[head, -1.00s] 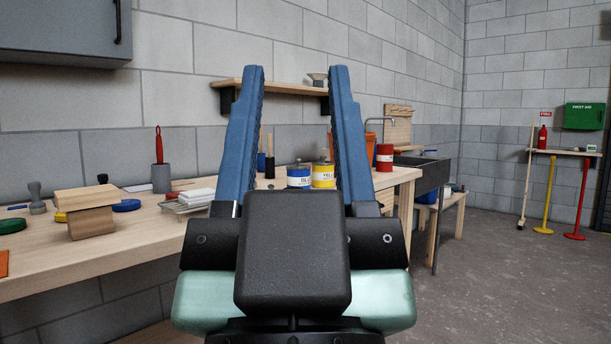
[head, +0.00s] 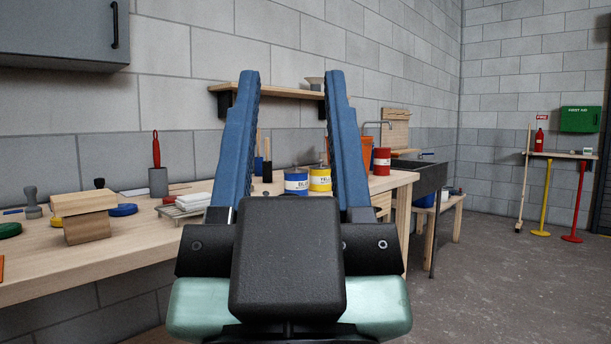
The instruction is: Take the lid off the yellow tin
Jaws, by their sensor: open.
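The yellow tin (head: 320,180) stands upright on the wooden workbench, with a white label band and a lid on top. It shows between my gripper's fingers, close to the right finger. My gripper (head: 292,85) is open and empty, its two blue fingers pointing up in the picture. The tin is beyond the gripper, and no contact shows. The blue tin (head: 296,182) stands just left of the yellow one. The lower edges of both tins are close to the top of my gripper's black body.
A shelf (head: 280,93) is on the wall above.

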